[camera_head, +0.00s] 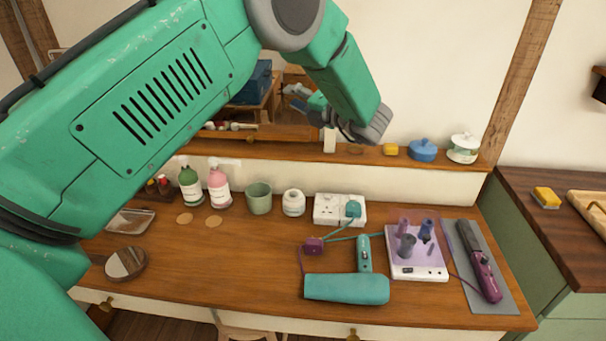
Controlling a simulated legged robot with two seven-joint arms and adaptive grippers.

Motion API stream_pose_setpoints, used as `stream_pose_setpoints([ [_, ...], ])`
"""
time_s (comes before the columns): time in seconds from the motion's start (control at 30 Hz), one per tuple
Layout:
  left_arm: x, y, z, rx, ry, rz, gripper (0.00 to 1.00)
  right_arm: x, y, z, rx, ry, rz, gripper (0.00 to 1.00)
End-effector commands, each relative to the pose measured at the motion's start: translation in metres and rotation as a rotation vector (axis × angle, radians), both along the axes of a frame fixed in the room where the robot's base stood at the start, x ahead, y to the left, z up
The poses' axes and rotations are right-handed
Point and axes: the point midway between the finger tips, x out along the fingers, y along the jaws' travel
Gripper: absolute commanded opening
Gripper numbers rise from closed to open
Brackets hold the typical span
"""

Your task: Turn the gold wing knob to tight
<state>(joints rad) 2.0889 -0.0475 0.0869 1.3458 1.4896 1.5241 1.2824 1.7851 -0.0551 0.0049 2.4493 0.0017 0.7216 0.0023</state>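I cannot pick out a gold wing knob for certain. A brass-coloured knob (352,335) shows at the bottom edge on the drawer front, and another (102,312) shows at the lower left; their shapes are unclear. My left arm, green, crosses the upper left and bends down near the mirror. Its grey end, with my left gripper (358,130), is above the back ledge, well away from both drawer knobs. The fingers are mostly hidden, so its opening is unclear. My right gripper is not in view.
The wooden dresser top (210,270) holds a teal hair dryer (345,289), a white outlet box (326,209), a curling iron (480,265), bottles and a green cup (259,199). A mirror (275,95) stands behind. The left-centre top is mostly clear.

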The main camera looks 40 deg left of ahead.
Motion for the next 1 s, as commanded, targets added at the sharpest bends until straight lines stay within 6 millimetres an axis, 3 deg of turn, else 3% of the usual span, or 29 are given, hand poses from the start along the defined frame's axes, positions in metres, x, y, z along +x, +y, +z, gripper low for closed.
stream_pose_setpoints([
  [0.33, 0.002, -0.011, -0.069, 0.129, 0.428, -0.277, 0.27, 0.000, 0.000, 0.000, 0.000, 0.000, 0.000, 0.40],
  [0.7, -0.012, -0.030, -0.138, 0.236, 0.807, -0.529, 0.27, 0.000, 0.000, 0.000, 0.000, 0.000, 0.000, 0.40],
  [1.0, -0.028, -0.043, -0.176, 0.296, 1.009, -0.671, 0.27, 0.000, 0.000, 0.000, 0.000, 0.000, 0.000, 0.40],
])
